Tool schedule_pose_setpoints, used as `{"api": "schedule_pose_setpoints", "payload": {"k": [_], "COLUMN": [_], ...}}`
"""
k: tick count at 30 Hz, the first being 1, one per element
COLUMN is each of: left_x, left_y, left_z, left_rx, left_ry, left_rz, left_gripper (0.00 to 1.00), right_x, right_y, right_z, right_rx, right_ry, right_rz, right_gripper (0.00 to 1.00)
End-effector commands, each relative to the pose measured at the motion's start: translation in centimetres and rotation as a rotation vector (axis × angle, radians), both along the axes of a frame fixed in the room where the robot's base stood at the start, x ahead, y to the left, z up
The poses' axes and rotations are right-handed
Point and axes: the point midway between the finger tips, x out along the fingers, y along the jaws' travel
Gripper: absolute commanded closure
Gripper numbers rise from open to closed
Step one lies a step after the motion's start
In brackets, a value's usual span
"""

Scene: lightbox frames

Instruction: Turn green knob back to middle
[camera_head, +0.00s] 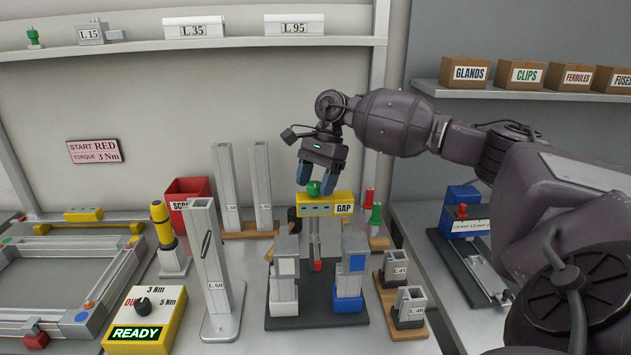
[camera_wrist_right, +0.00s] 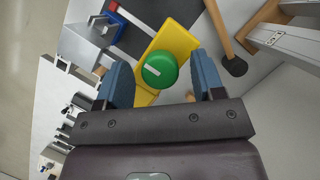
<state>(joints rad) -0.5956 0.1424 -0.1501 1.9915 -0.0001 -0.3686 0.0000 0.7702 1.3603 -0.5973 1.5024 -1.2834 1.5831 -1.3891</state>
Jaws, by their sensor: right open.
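The green knob (camera_head: 314,188) sits on top of the yellow block labelled GAP (camera_head: 318,204), which stands above the dark fixture plate. In the right wrist view the round green knob (camera_wrist_right: 160,70) shows a short white pointer line, tilted toward the upper left. The yellow block (camera_wrist_right: 172,42) runs diagonally under it. My right gripper (camera_head: 316,178) is open right above the knob, pointing down. Its blue fingers (camera_wrist_right: 163,84) are either side of the knob, with a visible space on both sides. My left gripper is in neither view.
Grey and blue-marked posts (camera_head: 351,265) stand on the dark plate (camera_head: 315,312) below. A tall L 60 profile (camera_head: 208,255) stands left of it. Red and green plugs (camera_head: 375,219) stand close on the right. A mallet-like black-ended handle (camera_wrist_right: 235,66) lies near the block.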

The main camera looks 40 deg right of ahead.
Motion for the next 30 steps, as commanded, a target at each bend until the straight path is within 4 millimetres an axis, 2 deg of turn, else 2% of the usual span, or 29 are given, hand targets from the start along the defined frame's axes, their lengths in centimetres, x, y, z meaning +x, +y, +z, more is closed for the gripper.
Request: {"api": "schedule_pose_setpoints", "payload": {"k": [4, 8, 21, 30], "left_x": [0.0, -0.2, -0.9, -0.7], "left_y": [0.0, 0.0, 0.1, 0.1], "left_z": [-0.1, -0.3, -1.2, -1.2], "left_rx": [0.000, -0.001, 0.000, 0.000], "left_ry": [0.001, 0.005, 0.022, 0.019], "left_rz": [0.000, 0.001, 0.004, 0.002], "left_gripper": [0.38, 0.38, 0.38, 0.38], "right_x": [0.0, 0.1, 0.4, 0.4], "right_y": [-0.1, -0.7, -3.5, -4.1], "right_z": [0.3, 1.6, 8.5, 10.0], "right_rx": [0.000, -0.001, -0.001, 0.000], "right_ry": [-0.001, -0.002, -0.002, 0.000], "right_rz": [0.000, -0.002, -0.001, 0.000], "right_gripper": [0.38, 0.38, 0.38, 0.38]}}
